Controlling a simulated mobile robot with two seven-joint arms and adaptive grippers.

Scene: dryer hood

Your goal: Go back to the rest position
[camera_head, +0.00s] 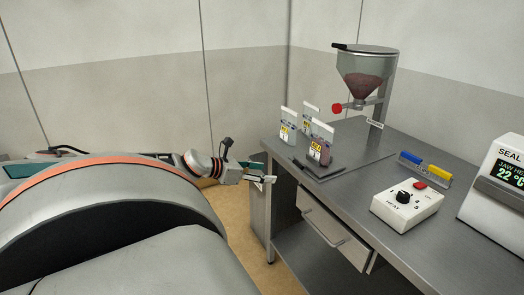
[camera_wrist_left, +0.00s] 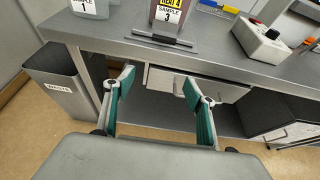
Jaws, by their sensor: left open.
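My left gripper (camera_head: 265,173) is at the left edge of the steel bench (camera_head: 410,158), in front of the sample bags. In the left wrist view its two green-padded fingers (camera_wrist_left: 158,86) are spread apart with nothing between them. Beyond the fingers are the bench front and a drawer (camera_wrist_left: 197,84) that stands slightly out. My left arm reaches in from the left of the head view. My right gripper is not in view.
Labelled sample bags (camera_head: 319,144) stand at the bench's left end, near a hopper of brown granules (camera_head: 366,84). A heat control box (camera_head: 407,206) and a sealer (camera_head: 500,185) stand at right. A waste bin (camera_wrist_left: 62,90) stands on the floor beside the bench.

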